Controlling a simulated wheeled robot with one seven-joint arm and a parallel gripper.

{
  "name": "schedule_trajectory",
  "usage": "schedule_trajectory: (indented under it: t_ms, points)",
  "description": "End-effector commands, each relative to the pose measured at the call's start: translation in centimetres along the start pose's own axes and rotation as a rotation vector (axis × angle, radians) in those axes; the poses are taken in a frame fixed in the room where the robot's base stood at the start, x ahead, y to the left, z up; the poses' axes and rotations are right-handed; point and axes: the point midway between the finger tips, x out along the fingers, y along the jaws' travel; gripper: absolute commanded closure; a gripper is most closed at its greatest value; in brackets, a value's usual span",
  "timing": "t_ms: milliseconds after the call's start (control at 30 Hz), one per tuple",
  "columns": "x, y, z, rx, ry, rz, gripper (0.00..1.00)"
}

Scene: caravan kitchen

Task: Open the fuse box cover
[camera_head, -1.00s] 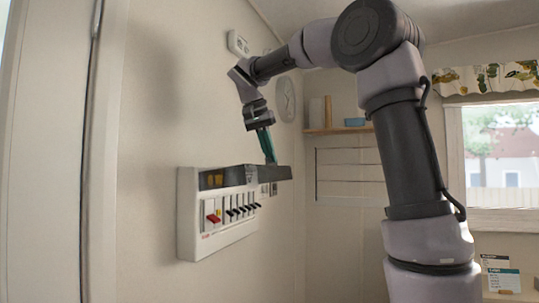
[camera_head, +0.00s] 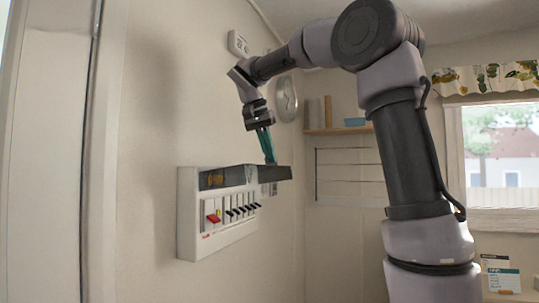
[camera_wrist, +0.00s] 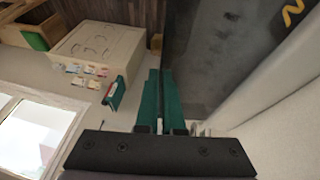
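The fuse box (camera_head: 187,215) is a white box on the wall, left of centre in the head view. Its dark cover (camera_head: 272,173) is raised and juts out from the top, so a red switch (camera_head: 214,218) and a row of black switches (camera_head: 242,211) show below it. My gripper (camera_head: 271,162) has teal fingers pointing down, with the tips at the cover's upper side; I cannot tell if they touch. In the wrist view the fingers (camera_wrist: 161,75) lie side by side, shut, with nothing visible between them. The dark cover with a yellow mark (camera_wrist: 215,60) fills the area beside them.
A wall clock (camera_head: 286,99) and a small white wall unit (camera_head: 238,43) are near my wrist. A shelf (camera_head: 338,130) is on the back wall and a window (camera_head: 502,155) is at right. The wall below the fuse box is clear.

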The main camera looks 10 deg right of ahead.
Motion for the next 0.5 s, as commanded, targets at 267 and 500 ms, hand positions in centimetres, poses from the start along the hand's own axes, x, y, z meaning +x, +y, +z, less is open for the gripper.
schedule_trajectory:
  t_ms: [267,500]
  points:
    - [0.00,-0.03,0.04,-0.001,-0.001,0.000,1.00]
    - [0.64,0.57,0.28,0.016,0.000,-0.044,1.00]
